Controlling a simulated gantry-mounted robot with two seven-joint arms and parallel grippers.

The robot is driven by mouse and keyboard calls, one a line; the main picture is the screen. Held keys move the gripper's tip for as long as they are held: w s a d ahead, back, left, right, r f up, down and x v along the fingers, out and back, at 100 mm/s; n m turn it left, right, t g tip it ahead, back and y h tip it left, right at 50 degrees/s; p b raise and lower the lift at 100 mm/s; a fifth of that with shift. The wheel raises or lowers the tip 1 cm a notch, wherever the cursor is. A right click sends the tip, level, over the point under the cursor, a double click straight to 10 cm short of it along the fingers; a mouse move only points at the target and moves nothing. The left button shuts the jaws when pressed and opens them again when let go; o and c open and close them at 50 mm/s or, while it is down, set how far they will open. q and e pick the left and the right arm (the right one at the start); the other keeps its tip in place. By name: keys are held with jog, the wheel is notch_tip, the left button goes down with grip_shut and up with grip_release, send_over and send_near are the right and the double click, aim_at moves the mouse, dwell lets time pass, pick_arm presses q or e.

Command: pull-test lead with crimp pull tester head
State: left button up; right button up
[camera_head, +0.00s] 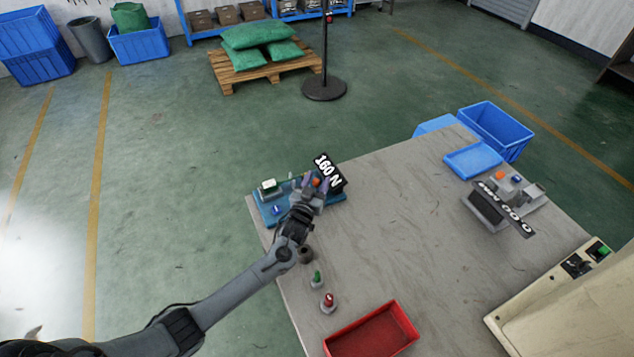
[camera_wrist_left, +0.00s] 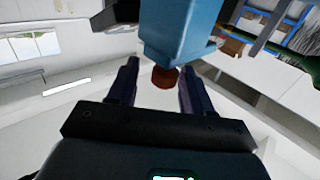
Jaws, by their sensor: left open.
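The crimp pull tester, with a blue base (camera_head: 270,216), stands at the table's far left corner. Its black display (camera_head: 328,172) reads 160 N. My left gripper (camera_head: 316,186) is open at the tester's right part, just in front of the display. An orange knob-like part (camera_head: 316,182) shows between the fingertips. In the left wrist view, a round red-brown part (camera_wrist_left: 165,77) sits between the open fingers (camera_wrist_left: 158,82), under a blue block (camera_wrist_left: 178,35). Whether the fingers touch it, I cannot tell. I cannot make out a lead. My right gripper is not in view.
A green (camera_head: 317,278) and a red (camera_head: 328,301) small item stand near the table's left edge. A red tray (camera_head: 371,333) lies at the front. A grey gauge (camera_head: 511,191) with a display stands at right, near a blue tray (camera_head: 473,160). The table middle is clear.

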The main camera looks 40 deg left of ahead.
pick_arm(q)
jog(key=shift+r, duration=0.55)
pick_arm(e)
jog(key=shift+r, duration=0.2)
pick_arm(q)
notch_tip(320, 180, up, 3)
jog(key=shift+d+f+p, duration=0.1)
jog(key=shift+p, duration=0.4)
jog(key=d+r+p, duration=0.1)
jog(key=d+r, duration=0.5)
jog(key=d, duration=0.5)
jog(key=shift+s+d+r, duration=0.15)
jog(key=shift+d+r, duration=0.2)
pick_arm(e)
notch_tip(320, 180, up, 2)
